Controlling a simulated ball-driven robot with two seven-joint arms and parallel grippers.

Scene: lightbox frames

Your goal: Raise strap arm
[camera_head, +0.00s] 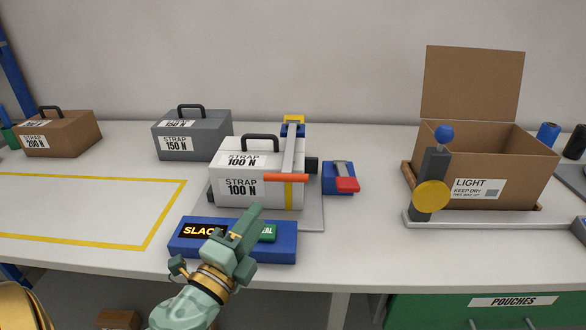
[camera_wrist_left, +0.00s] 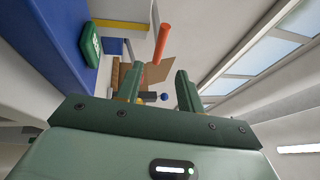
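The strap arm (camera_head: 290,150) is a grey bar hinged at a blue and yellow block (camera_head: 293,125). It slopes down in front of the white STRAP 100 N case (camera_head: 236,190), ending in an orange handle (camera_head: 286,177). The handle also shows in the left wrist view (camera_wrist_left: 163,43), beyond the fingertips and apart from them. My left gripper (camera_head: 253,216) is below and in front of the handle, over the blue panel. In the left wrist view its fingers (camera_wrist_left: 156,78) are spread with nothing between them. My right gripper is not in view.
A blue panel (camera_head: 187,247) reads SLACK and has a partly hidden green button (camera_head: 268,234). A red-handled blue clamp (camera_head: 345,184) is right of the case. A grey case (camera_head: 222,128) stands behind left. An open LIGHT carton (camera_head: 525,165) stands at right. The yellow-outlined area (camera_head: 80,210) is clear.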

